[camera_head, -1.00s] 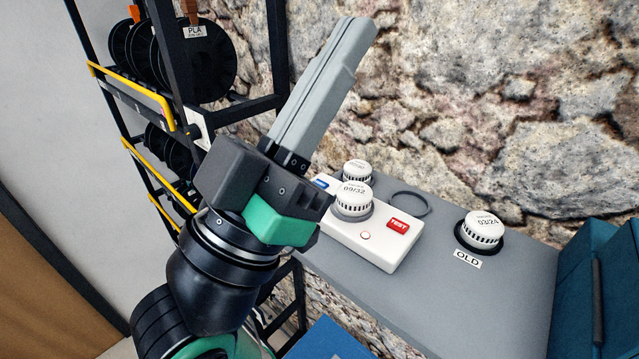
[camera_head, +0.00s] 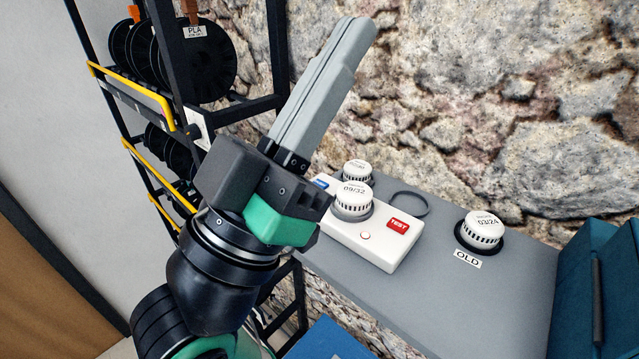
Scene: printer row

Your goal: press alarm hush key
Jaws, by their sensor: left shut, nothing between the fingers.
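A white alarm box (camera_head: 385,253) lies on the grey shelf. It bears a red key marked TEST (camera_head: 398,224), a small round light or button (camera_head: 366,236) and a blue key (camera_head: 321,183) at its far left end, partly hidden by my gripper. The blue key's label cannot be read. A white round sensor marked 09/32 (camera_head: 354,197) sits on the box. My left gripper (camera_head: 359,27) is shut and empty, pointing up and right, in front of the box's left end in the picture. My right gripper is not in view.
Another white sensor (camera_head: 357,171) stands behind the box beside an empty dark ring (camera_head: 409,204). A sensor marked 03/24 (camera_head: 484,231) sits by an OLD label (camera_head: 467,259). A spool rack (camera_head: 164,103) stands left, a teal case (camera_head: 615,290) right. The shelf's (camera_head: 440,305) front is clear.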

